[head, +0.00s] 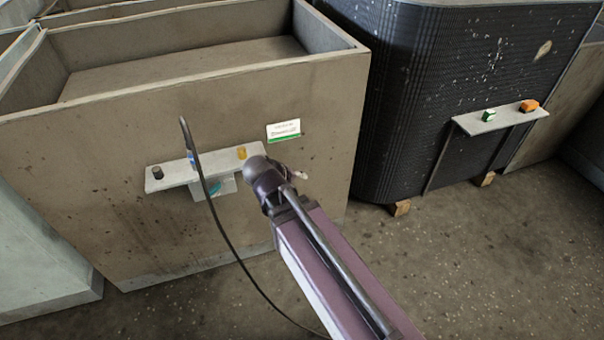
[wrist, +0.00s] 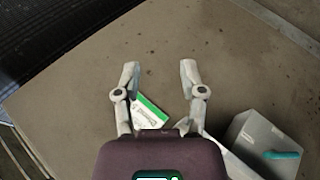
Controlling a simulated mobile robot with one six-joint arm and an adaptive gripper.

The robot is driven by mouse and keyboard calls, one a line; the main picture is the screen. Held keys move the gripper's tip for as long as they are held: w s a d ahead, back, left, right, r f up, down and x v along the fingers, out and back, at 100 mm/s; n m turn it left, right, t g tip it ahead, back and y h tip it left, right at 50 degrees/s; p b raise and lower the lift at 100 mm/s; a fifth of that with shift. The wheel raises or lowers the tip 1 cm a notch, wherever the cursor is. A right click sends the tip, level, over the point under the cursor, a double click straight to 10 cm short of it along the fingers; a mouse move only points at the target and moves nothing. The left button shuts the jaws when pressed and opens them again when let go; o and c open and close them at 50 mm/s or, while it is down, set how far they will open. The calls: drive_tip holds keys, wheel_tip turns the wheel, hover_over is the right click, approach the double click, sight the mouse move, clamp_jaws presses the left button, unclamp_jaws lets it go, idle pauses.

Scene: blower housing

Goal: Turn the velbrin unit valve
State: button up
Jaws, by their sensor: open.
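A grey box (head: 228,184) with a teal handle (head: 214,188) is mounted on the front of a large beige housing, under a small shelf. I take this to be the valve, but I cannot read its name. In the wrist view the teal handle (wrist: 282,155) lies level across the grey box (wrist: 255,135) at the lower right. A white and green label (head: 284,130) is on the housing, its text too small to read. My gripper (wrist: 158,70) is open and empty, in front of the housing near the label (wrist: 150,112).
The shelf (head: 180,176) holds a dark knob (head: 157,172) and a yellow piece (head: 241,153). A black cable (head: 223,233) hangs past it. A dark ribbed tank (head: 440,90) at right has another shelf (head: 490,122) with green and orange pieces. The floor (head: 480,270) is clear at the right.

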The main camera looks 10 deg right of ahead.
drive_tip(key=shift+s+d+r+m+g+p, duration=0.2)
drive_tip(key=shift+d+r+m+g+p, duration=0.15)
drive_tip(key=shift+d+r+p, duration=0.3)
drive_tip(key=shift+d+f, duration=0.1)
drive_tip(key=shift+f, duration=0.05)
drive_tip(key=c, duration=0.6)
drive_tip(key=shift+d+f, duration=0.1)
drive_tip(key=shift+d, duration=0.1)
clamp_jaws()
drive_tip(key=s+d+f+m+g+y, duration=0.3)
drive_tip(key=s+d+m+g+y, duration=0.2)
drive_tip(key=d, duration=0.5)
drive_tip(key=shift+f+y, duration=0.4)
drive_tip(key=shift+y, duration=0.2)
drive_tip(key=shift+a, duration=0.1)
